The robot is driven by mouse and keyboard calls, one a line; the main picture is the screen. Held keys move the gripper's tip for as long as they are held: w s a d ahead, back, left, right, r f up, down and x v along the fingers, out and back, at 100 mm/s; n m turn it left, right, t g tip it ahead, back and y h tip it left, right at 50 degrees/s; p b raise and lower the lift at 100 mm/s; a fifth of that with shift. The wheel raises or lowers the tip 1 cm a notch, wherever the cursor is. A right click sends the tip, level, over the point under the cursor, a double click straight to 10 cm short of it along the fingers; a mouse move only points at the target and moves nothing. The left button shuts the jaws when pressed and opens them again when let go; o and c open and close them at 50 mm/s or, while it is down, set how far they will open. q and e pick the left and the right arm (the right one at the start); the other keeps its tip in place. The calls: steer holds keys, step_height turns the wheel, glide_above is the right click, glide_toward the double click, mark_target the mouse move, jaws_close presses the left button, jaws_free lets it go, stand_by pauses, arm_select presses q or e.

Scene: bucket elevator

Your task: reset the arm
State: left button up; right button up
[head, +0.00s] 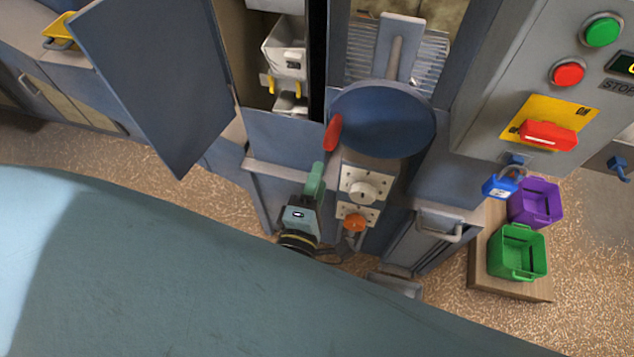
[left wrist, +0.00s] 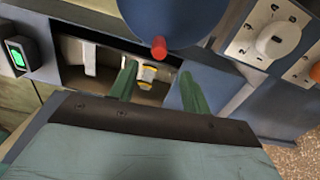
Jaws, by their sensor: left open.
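My left gripper (head: 316,180) is low in the middle of the head view, in front of the blue machine. Its green fingers also show in the left wrist view (left wrist: 160,80), spread apart with nothing between them. A blue round wheel (head: 383,120) with a red handle (head: 333,132) is just above and to the right of the gripper in the head view. The gripper looks apart from the handle. The red handle also shows in the left wrist view (left wrist: 159,48), beyond the fingers. My right gripper is not in view.
A panel with a white knob (head: 362,192) and an orange knob (head: 355,222) is close to the right of my gripper. A blue door (head: 155,80) stands open at the left. A control box (head: 520,80), purple bin (head: 536,202) and green bin (head: 517,252) are at the right.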

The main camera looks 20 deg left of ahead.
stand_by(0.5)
arm_select(q)
steer(key=s+d+f+m+g+h+b, duration=0.1)
steer(key=s+f+m+g+h, duration=0.25)
steer(key=f+m, duration=0.65)
steer(key=s+f+m+g+h+b, duration=0.1)
steer(key=s+f+m+g+h, duration=0.2)
steer(key=f, duration=1.4)
steer(key=s+a+f+m+g+y, duration=0.2)
steer(key=s+a+f+m+g, duration=0.3)
steer(key=s+f, duration=0.4)
steer(key=s+a+f+m+g+y, duration=0.2)
steer(key=s+a+f+m+g, duration=0.3)
steer(key=s, duration=1)
step_height(320, 180, down, 4)
steer(key=a, duration=0.2)
steer(key=shift+a+f+b, duration=0.25)
steer(key=shift+a+b, duration=0.15)
steer(key=shift+s, duration=0.1)
